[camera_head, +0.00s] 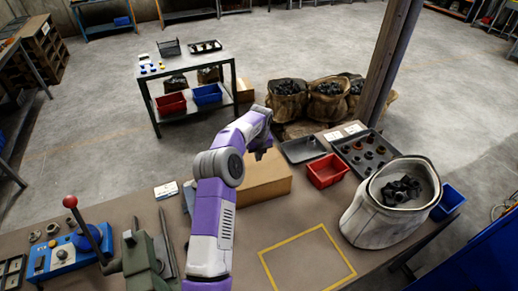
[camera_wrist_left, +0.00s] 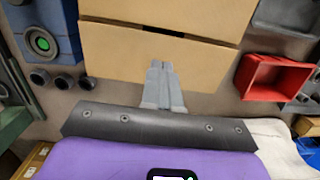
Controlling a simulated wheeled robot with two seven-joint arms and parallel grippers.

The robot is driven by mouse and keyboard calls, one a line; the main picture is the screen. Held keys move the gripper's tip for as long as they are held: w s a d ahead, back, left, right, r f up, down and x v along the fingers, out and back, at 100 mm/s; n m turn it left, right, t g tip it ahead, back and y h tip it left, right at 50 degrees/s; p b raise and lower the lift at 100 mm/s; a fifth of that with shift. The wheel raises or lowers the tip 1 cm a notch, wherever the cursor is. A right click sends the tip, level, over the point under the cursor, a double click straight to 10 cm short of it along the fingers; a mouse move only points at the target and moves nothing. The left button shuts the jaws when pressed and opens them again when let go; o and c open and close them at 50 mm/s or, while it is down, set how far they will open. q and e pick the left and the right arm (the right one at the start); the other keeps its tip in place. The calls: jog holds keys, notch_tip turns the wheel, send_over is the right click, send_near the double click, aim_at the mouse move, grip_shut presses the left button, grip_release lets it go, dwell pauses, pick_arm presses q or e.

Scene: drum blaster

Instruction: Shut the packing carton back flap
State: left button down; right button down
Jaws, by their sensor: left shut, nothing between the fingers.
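The brown packing carton (camera_head: 268,184) stands on the workbench, partly behind my left arm in the head view. In the left wrist view, two carton flaps lie nearly flat, with a narrow dark gap between them. One flap (camera_wrist_left: 110,53) is on the lower side of the gap and the other (camera_wrist_left: 165,12) is on the upper side. My left gripper (camera_head: 261,152) is over the carton. Its fingers are together and empty in the left wrist view (camera_wrist_left: 160,65), over the lower flap. I cannot tell whether they touch it. My right gripper is not in view.
A red bin (camera_head: 327,171) and a dark tray (camera_head: 303,149) are right of the carton. A large pale sack (camera_head: 375,218) stands farther right. A blue control box (camera_head: 70,252) with a red-knobbed lever is at left. A yellow-outlined square (camera_head: 307,259) on the bench is clear.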

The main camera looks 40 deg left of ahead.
aim_at(258, 169)
pick_arm(q)
jog(key=f, duration=0.6)
jog(key=shift+w+a+f, duration=0.15)
jog(key=shift+w+a, duration=0.05)
jog(key=shift+a, duration=0.1)
